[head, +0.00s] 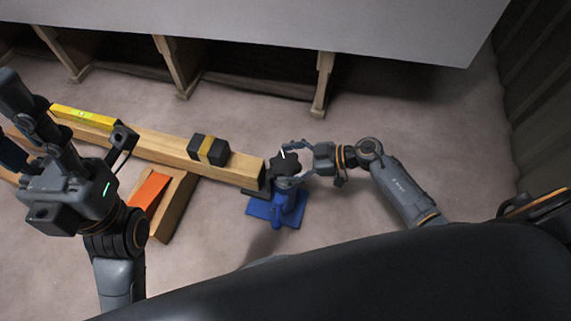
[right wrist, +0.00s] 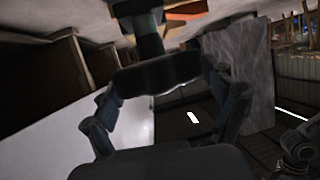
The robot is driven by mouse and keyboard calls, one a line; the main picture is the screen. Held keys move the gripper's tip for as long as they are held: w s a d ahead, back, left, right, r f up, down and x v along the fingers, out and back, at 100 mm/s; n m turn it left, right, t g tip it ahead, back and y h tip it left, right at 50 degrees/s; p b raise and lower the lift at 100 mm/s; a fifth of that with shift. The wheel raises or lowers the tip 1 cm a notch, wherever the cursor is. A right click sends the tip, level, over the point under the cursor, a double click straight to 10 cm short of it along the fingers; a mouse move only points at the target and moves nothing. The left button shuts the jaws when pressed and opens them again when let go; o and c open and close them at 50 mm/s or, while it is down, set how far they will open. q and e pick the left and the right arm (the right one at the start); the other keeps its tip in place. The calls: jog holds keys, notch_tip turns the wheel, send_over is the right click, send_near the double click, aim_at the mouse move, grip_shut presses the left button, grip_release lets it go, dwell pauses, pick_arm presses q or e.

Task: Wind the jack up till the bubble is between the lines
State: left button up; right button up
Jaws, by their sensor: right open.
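The blue jack (head: 287,207) stands on the floor at the right end of a long timber beam (head: 160,147). Its black lobed knob (head: 285,161) faces up and bears a white mark. My right gripper (head: 293,163) is open, its fingers on either side of the knob; contact cannot be told. In the right wrist view the dark knob (right wrist: 158,72) sits between the spread fingers. A yellow spirit level (head: 86,118) lies on the beam's left part; its bubble is too small to read. My left gripper (head: 10,122) is open and empty near the level, hiding part of the beam.
A black block with a yellow band (head: 208,150) sits on the beam. A large pale panel (head: 300,30) on wooden supports spans the back. The floor right of the jack is clear.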

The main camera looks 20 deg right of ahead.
jog(key=shift+w+a, duration=0.1)
jog(key=shift+a, duration=0.05)
jog(key=shift+c, duration=0.2)
jog(key=c, duration=0.8)
jog(key=shift+n+g+p, duration=0.3)
jog(key=shift+g+p, duration=0.1)
